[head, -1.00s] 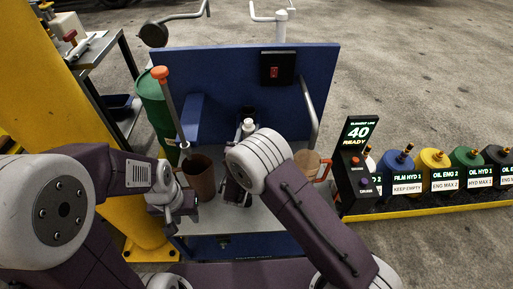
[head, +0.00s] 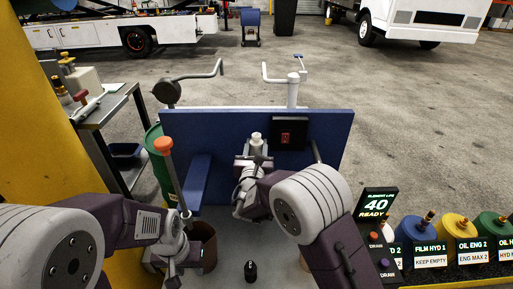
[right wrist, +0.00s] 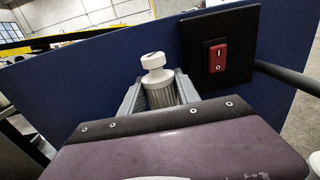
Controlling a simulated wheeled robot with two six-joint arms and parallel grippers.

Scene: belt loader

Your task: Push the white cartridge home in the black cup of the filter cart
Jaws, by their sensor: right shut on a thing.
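The white cartridge (head: 257,142) is upright in front of the blue back panel of the filter cart (head: 224,135). My right gripper (head: 254,165) is shut on it; the right wrist view shows its white cap and ribbed body (right wrist: 160,88) between the grey fingers. A small black object (head: 250,270) stands on the cart's grey deck, well below and nearer; I cannot tell if it is the black cup. My left gripper (head: 168,266) is low at the left, beside a brown container (head: 205,247). I cannot tell whether its fingers are apart.
A black box with a red switch (head: 287,138) is on the panel, right of the cartridge. A READY display (head: 376,207) and several coloured containers stand at the right. The deck's middle is mostly clear.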

